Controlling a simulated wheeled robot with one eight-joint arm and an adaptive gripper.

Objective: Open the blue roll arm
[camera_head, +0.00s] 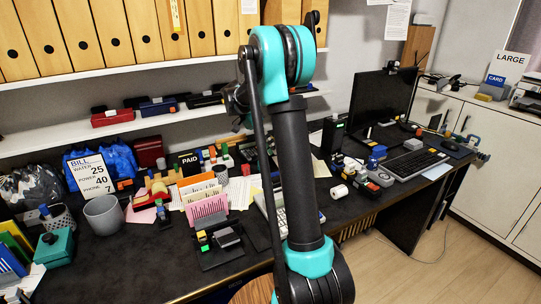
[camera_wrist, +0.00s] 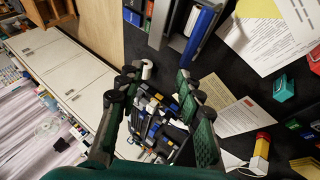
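I cannot single out a blue roll arm with certainty. In the head view a small blue-topped item (camera_head: 378,153) stands on the desk left of the keyboard, and another blue item (camera_head: 473,140) sits at the desk's right end. A white roll (camera_head: 339,191) lies near the desk's front edge; a white roll (camera_wrist: 147,68) also shows in the wrist view, near the fingertips. My gripper (camera_wrist: 157,76) is open, its two dark fingers spread over a cluster of small dark, blue and white items (camera_wrist: 158,120). I see nothing held. In the head view my arm mostly hides it.
The black desk (camera_head: 130,262) is crowded with a grey cup (camera_head: 103,215), a pink file holder (camera_head: 207,208), papers, a monitor (camera_head: 381,98) and a keyboard (camera_head: 416,163). Shelves with binders (camera_head: 108,32) run above its back. White cabinets (camera_head: 490,170) stand at right.

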